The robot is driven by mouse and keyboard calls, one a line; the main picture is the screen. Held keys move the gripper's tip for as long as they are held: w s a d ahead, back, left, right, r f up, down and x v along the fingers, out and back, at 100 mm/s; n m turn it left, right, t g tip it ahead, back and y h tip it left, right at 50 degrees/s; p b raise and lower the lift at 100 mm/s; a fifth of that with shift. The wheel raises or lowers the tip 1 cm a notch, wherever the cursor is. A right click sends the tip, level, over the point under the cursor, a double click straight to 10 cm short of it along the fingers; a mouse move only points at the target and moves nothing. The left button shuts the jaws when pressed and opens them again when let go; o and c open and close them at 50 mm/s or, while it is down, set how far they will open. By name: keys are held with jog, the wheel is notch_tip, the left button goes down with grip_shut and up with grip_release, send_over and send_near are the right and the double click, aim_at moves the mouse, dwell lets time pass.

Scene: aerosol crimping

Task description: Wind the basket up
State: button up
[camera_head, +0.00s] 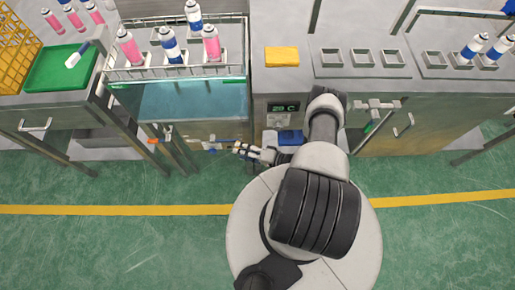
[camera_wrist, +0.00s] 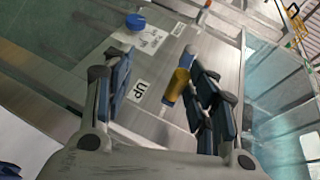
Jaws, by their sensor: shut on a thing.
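The wire basket (camera_head: 145,72) hangs level over the water tank (camera_head: 180,102) in the head view, with pink and blue-and-white aerosol cans standing in it. My gripper (camera_head: 238,148) is low at the front of the tank, near its right end. A label reading "UP" (camera_wrist: 141,91) is on the grey panel beside the handle. The handle's far side and its contact with the left finger cannot be made out.
A blue round knob (camera_wrist: 135,21) is on the panel. A green tray (camera_head: 62,68) and yellow crate (camera_head: 15,45) stand at left. A yellow sponge-like block (camera_head: 282,56) and empty holders (camera_head: 362,57) are on the right counter. Green floor lies open in front.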

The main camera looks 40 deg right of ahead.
jog(key=v, duration=1)
